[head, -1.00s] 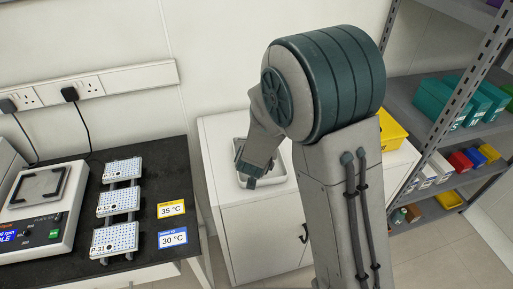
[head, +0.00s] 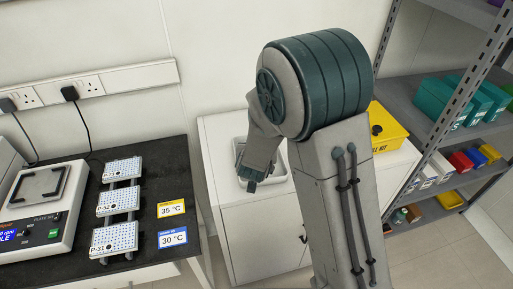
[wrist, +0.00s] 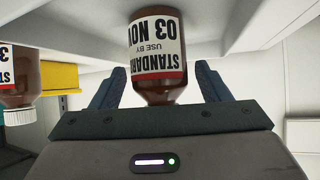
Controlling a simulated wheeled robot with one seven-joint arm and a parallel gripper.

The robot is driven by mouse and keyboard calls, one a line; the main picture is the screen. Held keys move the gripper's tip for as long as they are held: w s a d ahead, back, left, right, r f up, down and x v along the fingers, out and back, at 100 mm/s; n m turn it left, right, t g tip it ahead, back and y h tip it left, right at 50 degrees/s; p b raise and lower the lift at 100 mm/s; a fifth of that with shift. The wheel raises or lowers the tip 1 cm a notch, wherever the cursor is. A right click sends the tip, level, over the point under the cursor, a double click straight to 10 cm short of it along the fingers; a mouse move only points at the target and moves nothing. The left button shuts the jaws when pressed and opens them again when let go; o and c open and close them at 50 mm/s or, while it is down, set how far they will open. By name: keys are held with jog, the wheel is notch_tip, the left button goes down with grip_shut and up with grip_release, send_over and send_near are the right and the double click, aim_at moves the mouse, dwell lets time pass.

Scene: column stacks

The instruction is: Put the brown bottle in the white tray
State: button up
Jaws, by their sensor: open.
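A brown bottle (wrist: 158,55) with a white, black and red label stands between the two spread fingers of my gripper (wrist: 158,90) in the wrist view. A second brown bottle (wrist: 18,85) with a similar label and a white cap is at the left edge of that view. In the head view the white tray (head: 286,178) sits on a white cabinet, partly hidden by my arm. The bottles do not show there.
A yellow box (head: 388,130) stands on the cabinet right of my arm. A metal shelf rack (head: 440,110) with coloured boxes is at the right. A black bench (head: 150,165) with plate racks and a scale-like device is at the left.

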jog(key=s+r+g+y+p, duration=0.1)
jog(key=s+r+g+y, duration=0.15)
jog(key=s+r, duration=0.85)
jog(key=s+d+r+g+h, duration=0.1)
jog(key=s+d+r+g, duration=0.1)
jog(key=s+d, duration=0.5)
jog(key=s+d+r+g, duration=0.3)
jog(key=s+d, duration=0.5)
jog(key=shift+s+d+n+g+h, duration=0.15)
jog(key=shift+s+n+g+h, duration=0.2)
jog(key=shift+n, duration=0.05)
